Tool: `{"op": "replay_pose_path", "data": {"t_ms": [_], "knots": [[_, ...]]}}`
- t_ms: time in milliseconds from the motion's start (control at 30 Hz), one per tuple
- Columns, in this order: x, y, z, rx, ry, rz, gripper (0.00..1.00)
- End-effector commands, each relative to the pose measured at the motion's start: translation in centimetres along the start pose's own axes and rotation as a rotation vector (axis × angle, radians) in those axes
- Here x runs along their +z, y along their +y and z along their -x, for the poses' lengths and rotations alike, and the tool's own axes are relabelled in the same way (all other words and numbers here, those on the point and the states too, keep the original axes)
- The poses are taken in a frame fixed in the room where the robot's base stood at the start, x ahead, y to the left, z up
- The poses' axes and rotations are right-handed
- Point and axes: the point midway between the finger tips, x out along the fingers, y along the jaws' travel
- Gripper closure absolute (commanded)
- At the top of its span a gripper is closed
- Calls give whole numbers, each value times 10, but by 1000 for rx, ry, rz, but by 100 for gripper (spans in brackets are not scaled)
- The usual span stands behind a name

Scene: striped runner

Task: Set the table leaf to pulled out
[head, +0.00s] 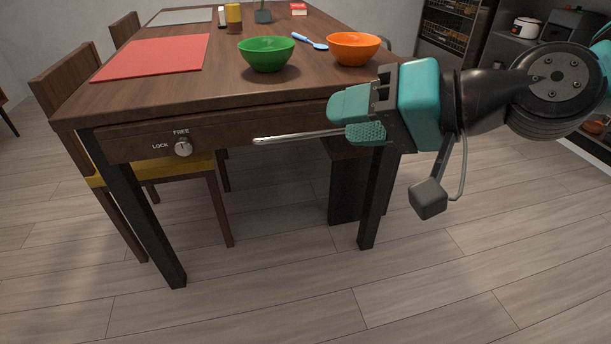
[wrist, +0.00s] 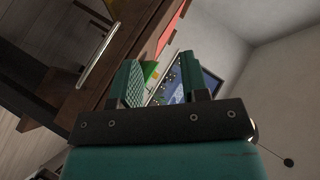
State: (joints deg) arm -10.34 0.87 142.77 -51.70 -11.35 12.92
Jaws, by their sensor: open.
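The dark wood table (head: 130,92) stands in front of me. The leaf's front panel (head: 225,128) sits close under the tabletop's near edge, with no clear extension. A long metal bar handle (head: 290,138) runs across it and shows at upper left in the wrist view (wrist: 98,55). A round lock knob (head: 183,148) sits on the panel's left between LOCK and FREE labels; its mark seems to point up toward FREE. My gripper (head: 338,119) is open at the handle's right end, fingers pointing left. In the wrist view the handle lies outside the fingers (wrist: 166,78), not between them.
A green bowl (head: 267,56), an orange bowl (head: 352,50) and a blue spoon (head: 310,41) are on the tabletop near my gripper. A red mat (head: 153,57) lies left. Chairs (head: 75,80) stand at the left side. The floor (head: 270,290) before the table is clear.

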Motion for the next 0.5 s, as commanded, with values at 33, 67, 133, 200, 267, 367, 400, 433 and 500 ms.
{"op": "replay_pose_path", "data": {"t_ms": [33, 67, 133, 200, 267, 367, 400, 433, 500], "knots": [[14, 33, -20, -29, 44, -37, 58], [14, 42, -25, -48, 72, -58, 58], [16, 62, -38, -91, 140, -111, 58], [16, 83, -49, -133, 207, -167, 58], [17, 102, -58, -167, 267, -216, 58], [18, 136, -70, -225, 364, -300, 58], [18, 149, -74, -245, 402, -332, 58], [18, 158, -77, -261, 429, -358, 58], [18, 179, -81, -291, 490, -410, 58]]}}
